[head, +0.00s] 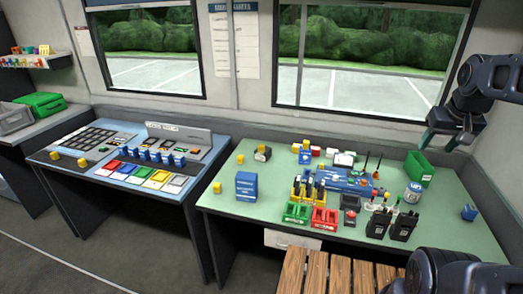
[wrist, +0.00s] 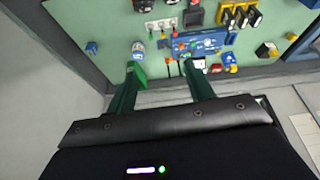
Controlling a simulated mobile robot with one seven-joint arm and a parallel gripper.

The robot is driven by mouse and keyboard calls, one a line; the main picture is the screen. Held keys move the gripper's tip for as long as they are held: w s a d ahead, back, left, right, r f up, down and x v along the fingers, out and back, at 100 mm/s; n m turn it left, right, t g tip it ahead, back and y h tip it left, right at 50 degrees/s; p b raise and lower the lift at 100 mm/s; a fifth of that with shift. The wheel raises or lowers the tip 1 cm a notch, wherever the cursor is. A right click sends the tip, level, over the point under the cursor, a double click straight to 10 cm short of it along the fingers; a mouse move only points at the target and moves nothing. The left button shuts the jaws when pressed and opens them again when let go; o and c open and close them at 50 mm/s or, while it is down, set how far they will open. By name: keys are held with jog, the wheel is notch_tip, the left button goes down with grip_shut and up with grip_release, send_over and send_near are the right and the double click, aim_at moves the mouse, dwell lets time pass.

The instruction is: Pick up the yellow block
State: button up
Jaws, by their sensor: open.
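Several small yellow blocks show, and I cannot tell which one the task means. One yellow block (head: 240,159) stands on the left part of the green table (head: 225,207); another yellow block (head: 217,188) is near its left edge. Two more, a yellow block (head: 54,155) and a yellow block (head: 81,162), sit on the blue console. My gripper (head: 438,142) is raised over the table's back right, apart from all of these. In the wrist view my gripper (wrist: 163,66) has its green fingers spread with nothing held between them.
A can (head: 413,193), black radios (head: 404,226), a blue box (head: 246,186), and red and green trays (head: 325,219) crowd the table. A wooden slatted seat (head: 330,272) is in front. The table's left part is fairly clear.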

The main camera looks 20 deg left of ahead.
jog(key=w+a+r+n+g, duration=0.1)
jog(key=w+a+r+n, duration=0.15)
jog(key=w+a, duration=0.75)
jog(key=w+a+r+n+g, duration=0.15)
jog(key=w+a+n, duration=0.3)
jog(key=w, duration=0.95)
jog(key=n+g, duration=0.2)
jog(key=n, duration=0.8)
send_over(262, 145)
jog(key=f, duration=2.8)
jog(key=shift+w+d+f, duration=0.1)
jog(key=shift+w+f, duration=0.1)
jog(key=shift+w, duration=0.1)
notch_tip(262, 145, down, 5)
jog(key=shift+f, duration=0.15)
jog(key=shift+s+a+f, duration=0.1)
jog(key=shift+s+f, duration=0.1)
jog(key=shift+f, duration=1.1)
jog(key=shift+s+a+f, duration=0.1)
jog(key=shift+s+f, duration=0.05)
jog(key=shift+f, duration=1.1)
grip_shut()
